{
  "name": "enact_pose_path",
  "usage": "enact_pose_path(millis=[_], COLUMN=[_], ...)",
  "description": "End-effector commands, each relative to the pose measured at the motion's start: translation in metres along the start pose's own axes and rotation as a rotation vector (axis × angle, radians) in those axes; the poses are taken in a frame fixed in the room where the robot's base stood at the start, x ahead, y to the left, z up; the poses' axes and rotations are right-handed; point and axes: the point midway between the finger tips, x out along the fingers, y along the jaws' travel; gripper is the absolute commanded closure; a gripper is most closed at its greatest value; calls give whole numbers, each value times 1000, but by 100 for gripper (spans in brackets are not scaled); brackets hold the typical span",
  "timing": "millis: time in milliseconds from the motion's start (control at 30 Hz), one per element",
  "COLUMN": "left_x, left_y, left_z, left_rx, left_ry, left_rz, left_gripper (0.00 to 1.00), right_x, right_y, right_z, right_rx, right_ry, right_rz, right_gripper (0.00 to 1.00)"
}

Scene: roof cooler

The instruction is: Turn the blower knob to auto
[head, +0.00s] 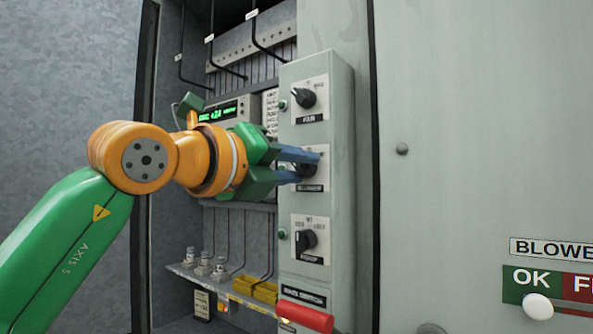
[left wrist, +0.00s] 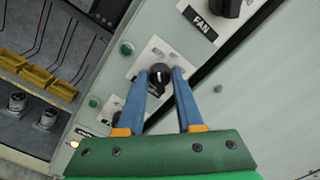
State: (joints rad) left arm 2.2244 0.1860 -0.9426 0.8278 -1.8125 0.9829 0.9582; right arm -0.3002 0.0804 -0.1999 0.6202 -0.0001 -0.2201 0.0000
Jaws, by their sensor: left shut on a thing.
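A narrow grey-green control panel (head: 341,118) carries three black knobs, one above another. My left gripper (head: 316,160) is at the middle knob, its two blue fingers shut on it. In the left wrist view this middle knob (left wrist: 160,75) sits between the fingertips, with a white mark on its face. In the head view the fingers hide most of it. Its black label (head: 311,187) is too small to read surely, and its scale plate is partly covered. My right gripper is not in view.
The top knob (head: 305,97) and bottom knob (head: 306,240) are close above and below. A red handle (head: 305,317) sticks out at the panel's foot. An open cabinet with wires and yellow blocks (head: 265,291) is left. A sign with OK on green (head: 530,283) is right.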

Motion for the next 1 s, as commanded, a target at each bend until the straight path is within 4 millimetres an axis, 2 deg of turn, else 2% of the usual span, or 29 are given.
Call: enact_pose_path(millis=[500,533,600,633,900,1000], left_x=[-1,-1,-1,-1,-1,-13], left_y=[-1,-1,-1,-1,0,3], left_z=[2,2,1,1,0,-2], left_rx=[-18,-18,-18,-18,-18,-17], left_ry=[-4,-4,-4,-4,-2,-5], left_rz=[-3,-4,-3,-3,-2,-3], left_gripper=[100,59,40,35,35,35], right_x=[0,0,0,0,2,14], right_y=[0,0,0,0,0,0], right_z=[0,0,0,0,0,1], right_rx=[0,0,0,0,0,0], right_ry=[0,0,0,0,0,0], right_rz=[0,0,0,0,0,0], right_gripper=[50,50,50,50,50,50])
